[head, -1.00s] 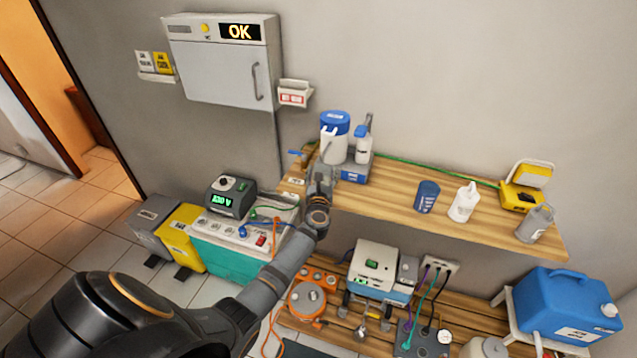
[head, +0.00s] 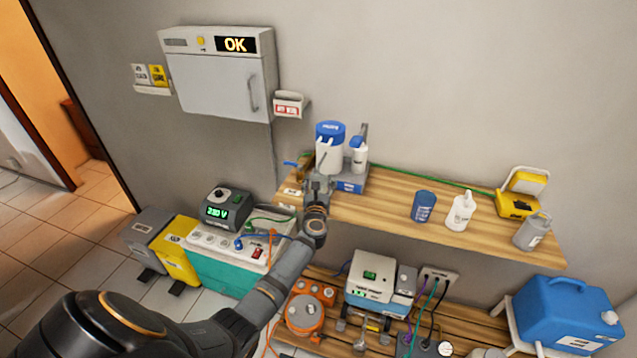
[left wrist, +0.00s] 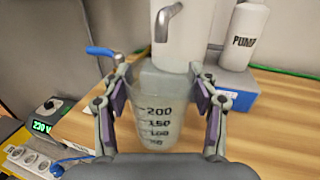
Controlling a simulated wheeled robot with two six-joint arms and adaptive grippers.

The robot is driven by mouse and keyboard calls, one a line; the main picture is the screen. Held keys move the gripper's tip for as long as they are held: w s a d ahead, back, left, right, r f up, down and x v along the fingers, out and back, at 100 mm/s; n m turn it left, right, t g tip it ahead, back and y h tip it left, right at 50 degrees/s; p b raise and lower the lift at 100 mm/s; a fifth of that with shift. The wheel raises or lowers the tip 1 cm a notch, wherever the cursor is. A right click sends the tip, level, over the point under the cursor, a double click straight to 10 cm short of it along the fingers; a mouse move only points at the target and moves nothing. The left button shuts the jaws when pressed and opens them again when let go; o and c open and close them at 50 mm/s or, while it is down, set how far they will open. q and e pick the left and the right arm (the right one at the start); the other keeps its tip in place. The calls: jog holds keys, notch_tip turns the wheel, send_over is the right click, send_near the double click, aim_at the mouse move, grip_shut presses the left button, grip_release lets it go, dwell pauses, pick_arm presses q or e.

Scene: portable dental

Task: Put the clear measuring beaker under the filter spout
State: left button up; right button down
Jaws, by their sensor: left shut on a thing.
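The clear measuring beaker (left wrist: 158,118) with black volume marks is upright between the fingers of my left gripper (left wrist: 161,100), which is shut on it. The white filter (head: 330,157) with a blue lid stands at the left end of the upper shelf. In the left wrist view its grey metal spout (left wrist: 165,22) shows just above and behind the beaker's rim. In the head view my left gripper (head: 318,186) is in front of the filter and mostly hides the beaker. I cannot tell whether the beaker touches the shelf. My right gripper is not in view.
A white pump bottle (left wrist: 244,35) stands right of the filter on a blue base (left wrist: 238,90). A blue cup (head: 423,207), a white bottle (head: 460,211) and a grey jug (head: 532,232) stand farther right on the wooden shelf (head: 380,205). The shelf's middle is clear.

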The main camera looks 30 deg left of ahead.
pick_arm(q)
jog(key=shift+f+b, duration=0.4)
jog(key=shift+f, duration=0.1)
jog(key=o, duration=1.1)
jog(key=shift+r, duration=0.1)
jog(key=shift+c, duration=0.2)
jog(key=v, duration=1.2)
